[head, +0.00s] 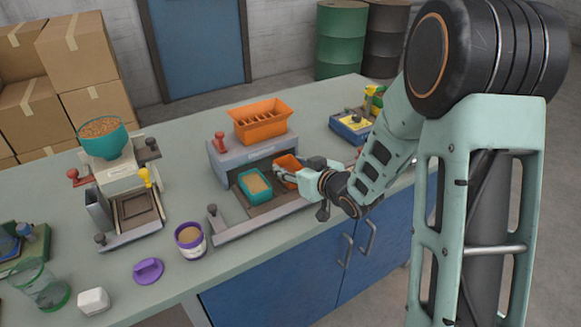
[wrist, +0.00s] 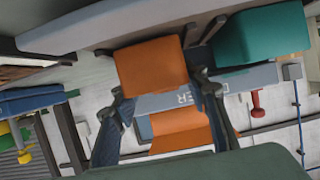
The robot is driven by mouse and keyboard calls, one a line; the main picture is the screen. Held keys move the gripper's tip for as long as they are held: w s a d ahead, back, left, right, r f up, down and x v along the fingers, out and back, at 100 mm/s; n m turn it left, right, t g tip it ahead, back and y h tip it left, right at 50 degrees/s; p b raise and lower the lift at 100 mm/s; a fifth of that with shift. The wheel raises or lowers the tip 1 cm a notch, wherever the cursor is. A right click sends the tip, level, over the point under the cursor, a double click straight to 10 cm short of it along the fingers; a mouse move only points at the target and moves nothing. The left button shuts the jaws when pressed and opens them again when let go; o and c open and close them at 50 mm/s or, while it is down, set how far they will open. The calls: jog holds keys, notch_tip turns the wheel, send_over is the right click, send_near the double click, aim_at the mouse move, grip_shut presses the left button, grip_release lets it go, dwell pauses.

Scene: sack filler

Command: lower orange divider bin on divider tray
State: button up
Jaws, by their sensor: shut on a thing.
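The orange divider bin (head: 286,164) is in my gripper (head: 301,174), at the right end of the divider's front opening. In the wrist view the orange bin (wrist: 150,64) sits between the two dark fingers of my gripper (wrist: 163,86), which are shut on it. The divider tray (head: 276,206) is the dark surface at the foot of the grey divider (head: 228,165). A teal bin (head: 254,187) with grainy contents stands on it, left of the orange bin. It also shows in the wrist view (wrist: 262,36). I cannot tell whether the orange bin touches the tray.
An orange hopper (head: 260,121) tops the divider, with a red knob (head: 220,143) beside it. A purple-banded tub (head: 190,241) and a purple lid (head: 148,271) lie left. A filler with a teal bowl (head: 104,139) stands farther left. A blue box (head: 351,127) is behind my arm.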

jog(key=shift+f, duration=0.15)
dwell(0.4)
dwell(0.4)
jog(key=o, duration=1.2)
jog(key=shift+o, duration=0.4)
jog(key=o, duration=0.4)
jog(key=shift+c, duration=0.2)
notch_tip(320, 180, up, 8)
jog(key=p, duration=0.5)
jog(key=shift+p, duration=0.3)
